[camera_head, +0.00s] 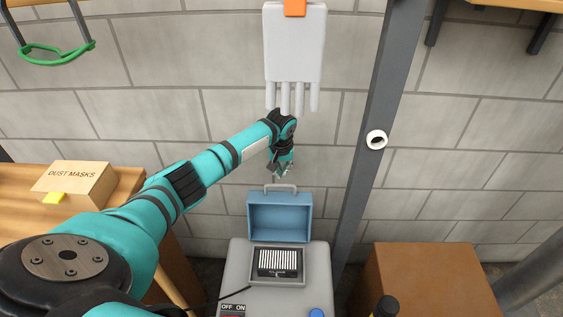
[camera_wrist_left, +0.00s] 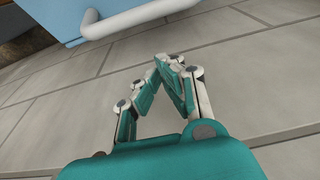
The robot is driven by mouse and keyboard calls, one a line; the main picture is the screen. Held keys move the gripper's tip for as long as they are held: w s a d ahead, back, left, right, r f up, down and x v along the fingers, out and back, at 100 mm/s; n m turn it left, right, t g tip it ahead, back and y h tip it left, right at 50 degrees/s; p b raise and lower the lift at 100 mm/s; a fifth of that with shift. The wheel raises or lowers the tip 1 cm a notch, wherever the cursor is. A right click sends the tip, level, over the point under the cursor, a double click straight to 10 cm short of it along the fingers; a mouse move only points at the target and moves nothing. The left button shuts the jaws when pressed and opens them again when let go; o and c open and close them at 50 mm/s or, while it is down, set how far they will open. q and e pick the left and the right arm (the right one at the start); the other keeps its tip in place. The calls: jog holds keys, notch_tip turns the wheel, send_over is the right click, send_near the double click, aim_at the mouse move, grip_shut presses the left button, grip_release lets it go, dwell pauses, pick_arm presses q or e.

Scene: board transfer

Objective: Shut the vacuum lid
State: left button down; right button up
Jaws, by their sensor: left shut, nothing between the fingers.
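The vacuum (camera_head: 233,265) is a grey box with its blue lid (camera_head: 280,217) standing open, tilted up at the back. A light handle (camera_head: 280,187) sits on the lid's top edge. The lid (camera_wrist_left: 62,14) and its handle (camera_wrist_left: 135,20) also show at the top of the left wrist view. Inside the opening is a dark part with white stripes (camera_head: 277,262). My left gripper (camera_head: 281,175) is shut and empty, just above and behind the lid handle in the head view; its fingers (camera_wrist_left: 170,65) appear apart from the handle. My right gripper is not in view.
A dust mask box (camera_head: 75,182) sits on a wooden bench at left. A brown box (camera_head: 430,280) stands at right, beside a grey post (camera_head: 372,150). White gloves (camera_head: 295,50) hang on the block wall above my gripper. The vacuum has an off/on switch (camera_head: 233,307) in front.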

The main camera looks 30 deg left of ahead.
pick_arm(q)
jog(key=shift+s+d+r+p, duration=0.1)
jog(key=shift+s+d+p, duration=0.35)
jog(key=shift+s, duration=0.3)
jog(key=shift+s+d+p, duration=0.35)
jog(key=shift+s+p, duration=0.1)
jog(key=shift+s, duration=0.25)
